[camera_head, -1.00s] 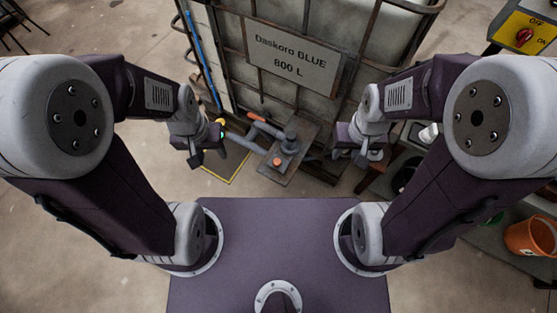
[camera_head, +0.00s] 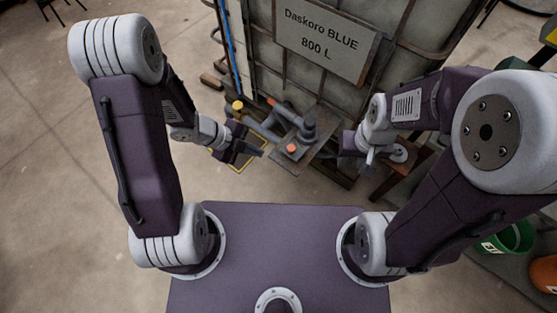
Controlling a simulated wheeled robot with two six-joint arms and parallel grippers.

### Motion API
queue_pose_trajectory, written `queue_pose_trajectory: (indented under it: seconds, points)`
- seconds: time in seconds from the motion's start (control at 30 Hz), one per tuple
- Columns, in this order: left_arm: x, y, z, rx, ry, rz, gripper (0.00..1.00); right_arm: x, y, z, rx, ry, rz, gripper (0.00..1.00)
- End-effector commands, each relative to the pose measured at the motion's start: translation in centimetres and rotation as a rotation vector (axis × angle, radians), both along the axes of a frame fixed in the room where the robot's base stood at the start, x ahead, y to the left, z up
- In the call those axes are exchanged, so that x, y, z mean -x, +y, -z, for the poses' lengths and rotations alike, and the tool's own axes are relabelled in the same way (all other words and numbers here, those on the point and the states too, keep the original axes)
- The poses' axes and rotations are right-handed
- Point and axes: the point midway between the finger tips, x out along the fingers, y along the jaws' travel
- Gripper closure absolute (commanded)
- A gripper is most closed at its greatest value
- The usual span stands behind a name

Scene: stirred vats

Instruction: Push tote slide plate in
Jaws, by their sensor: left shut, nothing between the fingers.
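The tote (camera_head: 277,62) is a caged tank with a sign reading "Daskoro BLUE 800 L". At its lower front a flat grey plate (camera_head: 283,166) sticks out, with a dark valve fitting and an orange-red knob on it. I take this for the slide plate. My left gripper (camera_head: 258,152) is shut and empty, just left of the plate. A small gap seems to lie between them. My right gripper (camera_head: 365,160) hangs right of the plate, apart from it. Its fingers are too small and dark to read.
A brown stool-like stand (camera_head: 398,178) is below my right gripper. A green bucket (camera_head: 512,238) and an orange bucket (camera_head: 545,274) stand at the right. The floor at the left is clear.

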Motion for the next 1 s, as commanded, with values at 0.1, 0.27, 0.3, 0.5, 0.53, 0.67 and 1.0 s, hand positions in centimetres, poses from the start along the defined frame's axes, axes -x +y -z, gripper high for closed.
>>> queue_pose_trajectory:
  seconds: [0.1,0.27,0.3,0.5,0.53,0.67,1.0]
  points:
    - [0.3,0.4,1.4,0.004,0.022,-0.018,1.0,0.0,0.0,0.9,0.0,0.0,0.0,0.62]
    - [0.2,0.4,1.2,0.002,0.02,-0.02,1.0,0.0,0.0,0.6,0.0,-0.001,0.0,0.62]
    - [0.2,0.4,1.2,0.002,0.021,-0.021,1.0,0.0,0.0,0.6,0.0,-0.001,0.0,0.62]
    - [0.1,0.0,2.0,0.001,0.02,-0.019,1.0,0.0,0.0,1.3,0.0,-0.001,0.0,0.62]
    - [0.1,-0.3,2.4,0.002,0.02,-0.019,1.0,0.0,0.0,1.6,0.0,-0.001,0.0,0.62]
    - [-0.3,-1.8,4.7,0.001,0.022,-0.016,1.0,0.0,0.0,3.2,0.0,-0.001,0.0,0.62]
    - [-2.0,-6.0,9.2,0.001,0.017,-0.018,1.0,0.0,0.0,5.5,0.0,0.0,0.0,0.62]
